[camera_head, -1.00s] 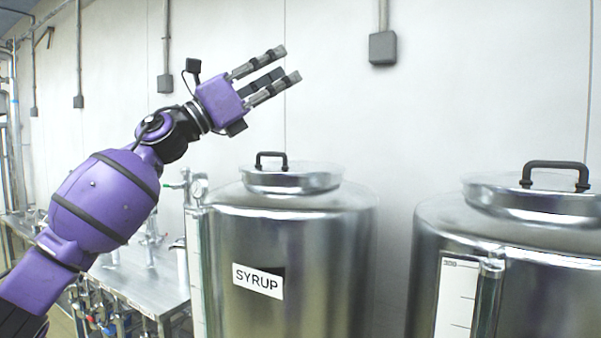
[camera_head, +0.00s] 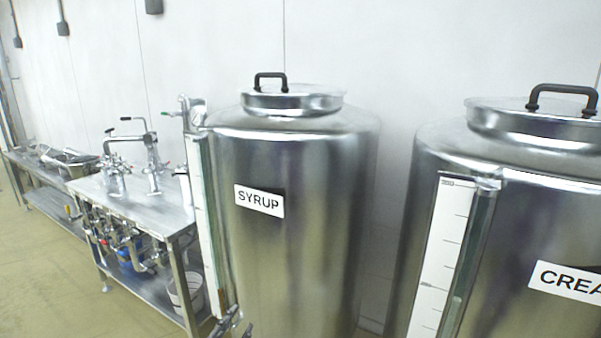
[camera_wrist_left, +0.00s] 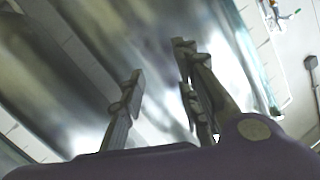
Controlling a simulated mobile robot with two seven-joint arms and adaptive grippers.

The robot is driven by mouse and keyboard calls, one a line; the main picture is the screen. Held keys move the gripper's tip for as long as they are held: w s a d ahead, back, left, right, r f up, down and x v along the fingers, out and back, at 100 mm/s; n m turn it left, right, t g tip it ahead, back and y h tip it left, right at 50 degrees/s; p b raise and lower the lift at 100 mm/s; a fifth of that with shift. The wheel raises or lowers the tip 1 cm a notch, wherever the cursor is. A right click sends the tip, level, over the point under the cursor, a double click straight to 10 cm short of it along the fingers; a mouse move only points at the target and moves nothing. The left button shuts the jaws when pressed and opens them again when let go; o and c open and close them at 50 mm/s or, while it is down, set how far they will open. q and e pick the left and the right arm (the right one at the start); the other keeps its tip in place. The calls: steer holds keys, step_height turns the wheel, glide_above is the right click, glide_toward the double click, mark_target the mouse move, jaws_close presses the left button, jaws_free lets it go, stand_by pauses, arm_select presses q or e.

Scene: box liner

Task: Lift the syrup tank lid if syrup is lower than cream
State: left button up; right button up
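The syrup tank (camera_head: 300,220) is a tall steel cylinder with a SYRUP label. Its round lid (camera_head: 305,100), with a black handle (camera_head: 270,82), is on top. The syrup level gauge (camera_head: 201,200) shows nearly edge-on at the tank's left; I cannot read its level. The cream tank (camera_head: 520,215) stands at the right, partly cut off, its lid (camera_head: 535,118) on top. Its white-scaled gauge (camera_head: 446,240) faces me; its level is unclear. My left gripper (camera_wrist_left: 160,65) has its fingers spread, empty, before shiny tank metal. My right gripper is unseen.
A steel table (camera_head: 135,200) with taps and pipes stands left of the syrup tank, a white bucket (camera_head: 188,293) on its lower shelf. A pale wall is behind the tanks. Floor at the lower left is clear. A narrow gap separates the tanks.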

arm_select(q)
steer(key=s+a+f+n+g+y, duration=0.1)
steer(key=s+f+n+g, duration=0.1)
steer(key=s+f, duration=0.6)
steer(key=s+a+f+n+g+y, duration=0.1)
steer(key=s+f, duration=0.6)
steer(key=s, duration=0.9)
steer(key=s+a+f+n+g+y, duration=0.1)
steer(key=s+a+f+n+g, duration=0.1)
steer(key=s+f, duration=0.6)
steer(key=s+n+g, duration=0.1)
steer(key=s+g, duration=0.1)
steer(key=s, duration=0.2)
steer(key=shift+s+a+f+n, duration=0.25)
steer(key=shift+s+f+n, duration=0.05)
steer(key=shift+f+n, duration=0.1)
